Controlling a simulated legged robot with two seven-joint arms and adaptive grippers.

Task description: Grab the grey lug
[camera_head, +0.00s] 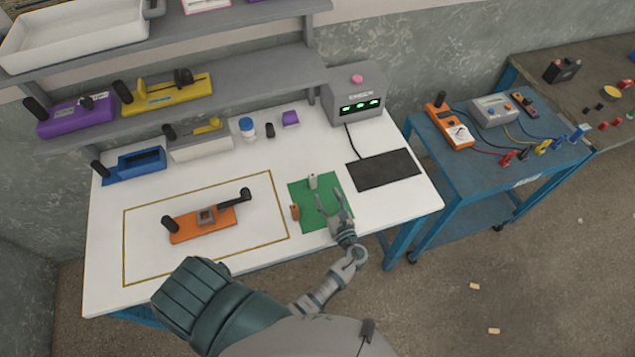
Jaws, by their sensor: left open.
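A small light grey lug (312,181) stands near the back edge of the green mat (308,222) on the white table. A small orange-brown block (295,212) is at the mat's left edge. My left gripper (329,200) is over the right part of the mat, its fingers spread and pointing toward the back. The grey lug is just beyond and slightly left of the fingertips, apart from them. Nothing shows between the fingers. My right gripper is not in view.
An orange fixture (205,222) with a black handle lies inside a yellow outline to the left. A black pad (384,170) lies right of the mat, below a grey box with green displays (357,95). A blue cart (475,148) with meters stands to the right.

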